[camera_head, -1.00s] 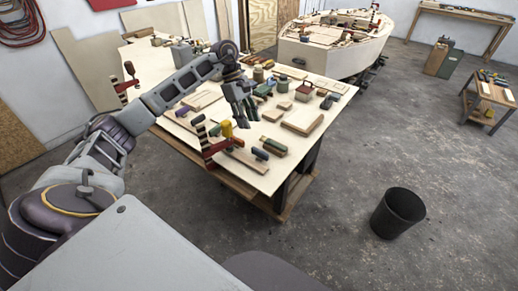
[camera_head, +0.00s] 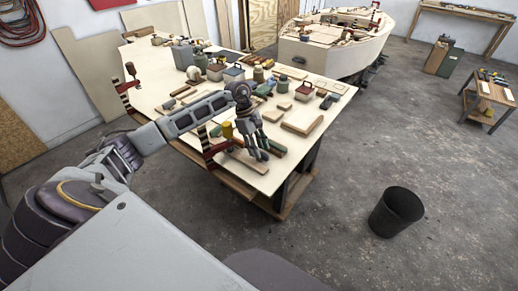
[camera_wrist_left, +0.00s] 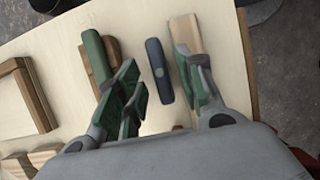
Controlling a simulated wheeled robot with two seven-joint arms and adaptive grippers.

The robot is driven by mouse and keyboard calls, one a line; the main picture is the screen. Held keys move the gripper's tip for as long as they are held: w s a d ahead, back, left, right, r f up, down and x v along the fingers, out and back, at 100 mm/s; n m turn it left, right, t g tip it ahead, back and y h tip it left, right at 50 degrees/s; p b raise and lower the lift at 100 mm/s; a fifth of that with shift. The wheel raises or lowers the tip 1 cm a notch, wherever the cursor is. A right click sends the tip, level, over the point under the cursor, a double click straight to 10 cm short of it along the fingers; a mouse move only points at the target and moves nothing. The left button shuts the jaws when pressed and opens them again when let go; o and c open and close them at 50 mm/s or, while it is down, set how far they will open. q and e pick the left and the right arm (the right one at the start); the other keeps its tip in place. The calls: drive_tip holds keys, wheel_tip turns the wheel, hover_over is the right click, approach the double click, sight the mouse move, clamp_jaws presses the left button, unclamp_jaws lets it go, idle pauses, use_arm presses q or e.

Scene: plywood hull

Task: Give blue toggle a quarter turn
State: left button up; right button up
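The blue toggle (camera_wrist_left: 158,71) is a dark blue bar in the left wrist view, lying lengthwise above the picture's middle. My left gripper (camera_wrist_left: 163,82) is open, with one finger to the left of the bar and the other to its right. Gaps show between the bar and both fingers, and its height relative to the fingertips is unclear. In the head view my left gripper (camera_head: 258,151) points down over the table's near corner and covers the toggle. My right gripper is not in view.
In the left wrist view a green bar (camera_wrist_left: 94,60) and brown block lie left of the toggle, and a pale wood strip (camera_wrist_left: 185,35) lies by the right finger. A red clamp (camera_head: 213,151) grips the table edge. A black bin (camera_head: 397,212) stands on the floor.

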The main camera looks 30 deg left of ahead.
use_arm(q)
drive_tip(key=shift+d+f, duration=0.25)
drive_tip(key=shift+f, duration=0.35)
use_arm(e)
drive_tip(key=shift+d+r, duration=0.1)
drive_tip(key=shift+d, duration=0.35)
use_arm(q)
clamp_jaws()
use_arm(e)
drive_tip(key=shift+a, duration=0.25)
